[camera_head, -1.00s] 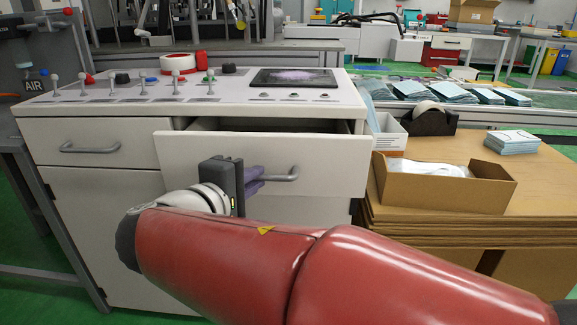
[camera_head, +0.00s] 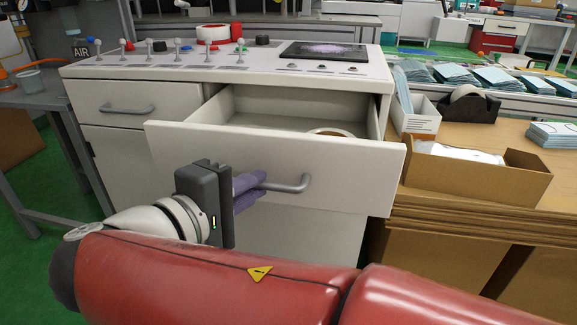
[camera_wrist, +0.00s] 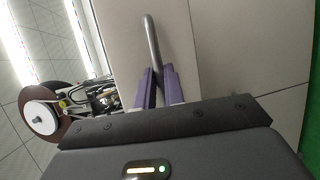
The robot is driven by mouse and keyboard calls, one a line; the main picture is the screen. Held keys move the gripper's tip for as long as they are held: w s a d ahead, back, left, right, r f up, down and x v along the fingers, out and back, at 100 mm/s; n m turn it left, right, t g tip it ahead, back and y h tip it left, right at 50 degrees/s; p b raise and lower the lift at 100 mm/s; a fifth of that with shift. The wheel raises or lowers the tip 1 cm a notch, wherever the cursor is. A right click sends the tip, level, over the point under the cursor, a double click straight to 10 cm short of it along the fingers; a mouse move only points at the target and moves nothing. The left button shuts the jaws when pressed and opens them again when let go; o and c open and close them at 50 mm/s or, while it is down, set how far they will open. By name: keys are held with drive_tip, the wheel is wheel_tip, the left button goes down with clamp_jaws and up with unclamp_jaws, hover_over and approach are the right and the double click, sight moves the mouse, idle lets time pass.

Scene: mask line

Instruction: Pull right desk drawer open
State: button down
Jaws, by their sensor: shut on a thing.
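The right desk drawer (camera_head: 335,168) is a white drawer under the control panel in the head view, pulled well out from the cabinet. Its inside shows, with a round cream-coloured ring-like item (camera_head: 331,133) partly hidden behind the front panel. My gripper (camera_head: 262,182) has purple fingers closed on the left part of the grey bar handle (camera_head: 290,186). In the wrist view the handle (camera_wrist: 152,45) runs down between the purple fingers (camera_wrist: 160,85), in front of the drawer front (camera_wrist: 178,40).
A shut left drawer (camera_head: 135,108) is beside it. An open cardboard box (camera_head: 480,175) and a tape dispenser (camera_head: 468,105) stand on the brown surface at the right, close to the drawer.

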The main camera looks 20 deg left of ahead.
drive_tip(key=c, duration=1.5)
unclamp_jaws()
drive_tip(key=p+v, duration=0.1)
drive_tip(key=v, duration=0.6)
drive_tip(key=shift+s, duration=0.35)
drive_tip(key=shift+a, duration=0.15)
